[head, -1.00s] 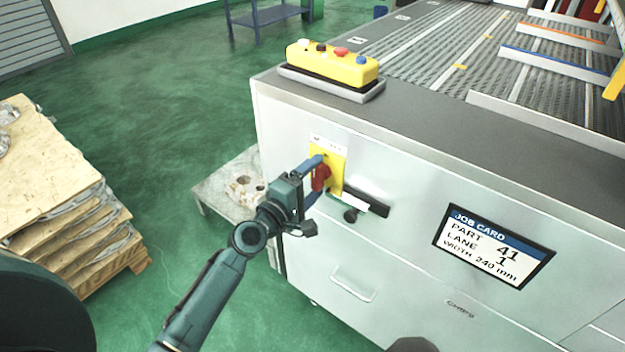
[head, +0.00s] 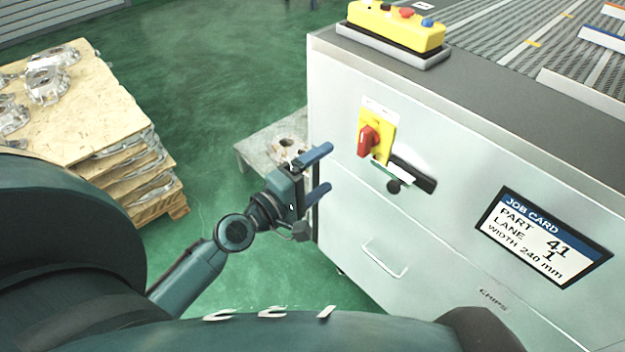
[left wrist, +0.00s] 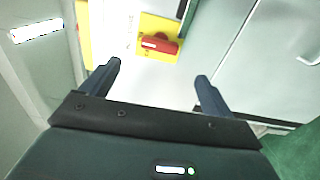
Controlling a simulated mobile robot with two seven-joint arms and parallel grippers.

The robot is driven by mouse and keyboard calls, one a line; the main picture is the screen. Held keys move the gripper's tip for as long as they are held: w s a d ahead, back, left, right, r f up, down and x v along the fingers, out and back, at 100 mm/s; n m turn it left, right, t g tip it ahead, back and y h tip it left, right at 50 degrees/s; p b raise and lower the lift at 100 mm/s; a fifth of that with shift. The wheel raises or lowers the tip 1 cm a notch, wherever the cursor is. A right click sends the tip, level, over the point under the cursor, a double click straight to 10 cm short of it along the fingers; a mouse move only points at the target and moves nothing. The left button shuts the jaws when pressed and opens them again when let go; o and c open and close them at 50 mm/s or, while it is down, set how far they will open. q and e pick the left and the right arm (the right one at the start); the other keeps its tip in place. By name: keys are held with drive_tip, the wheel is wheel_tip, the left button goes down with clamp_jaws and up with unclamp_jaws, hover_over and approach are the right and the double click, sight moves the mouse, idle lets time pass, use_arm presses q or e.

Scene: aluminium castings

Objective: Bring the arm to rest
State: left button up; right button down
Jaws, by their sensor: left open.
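My left gripper (head: 322,172) is open and empty in the head view, in front of the machine cabinet (head: 350,220) and apart from it. Its two blue fingers point right, left of the red rotary switch (head: 368,141) on its yellow plate (head: 378,122). In the left wrist view the open fingers (left wrist: 158,82) stand wide apart, with the red switch (left wrist: 160,43) beyond them and nothing between them. My left arm comes in from the lower left. My right gripper does not show.
A yellow button box (head: 395,27) sits on the cabinet's top corner. A job card display (head: 540,238) and a drawer handle (head: 385,258) are on its front. A low grey table (head: 262,140) stands behind the gripper. Castings lie on a stacked pallet (head: 95,130) at left. Green floor is clear between.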

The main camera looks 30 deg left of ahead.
use_arm(q)
drive_tip(key=shift+v, duration=0.95)
drive_tip(key=s+d+f+m+g+y+p, duration=0.2)
drive_tip(key=s+d+f+m+g+p, duration=0.4)
drive_tip(key=s+f+m, duration=0.5)
drive_tip(key=s+m, duration=0.1)
drive_tip(key=m, duration=0.5)
drive_tip(key=shift+s+d+y, duration=0.25)
drive_tip(key=shift+s+y, duration=0.1)
drive_tip(key=shift+y, duration=0.05)
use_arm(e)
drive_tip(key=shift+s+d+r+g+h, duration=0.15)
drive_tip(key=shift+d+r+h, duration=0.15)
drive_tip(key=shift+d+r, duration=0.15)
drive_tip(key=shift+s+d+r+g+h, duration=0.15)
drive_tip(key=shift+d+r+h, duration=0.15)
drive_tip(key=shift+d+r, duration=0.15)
use_arm(q)
drive_tip(key=shift+r, duration=0.1)
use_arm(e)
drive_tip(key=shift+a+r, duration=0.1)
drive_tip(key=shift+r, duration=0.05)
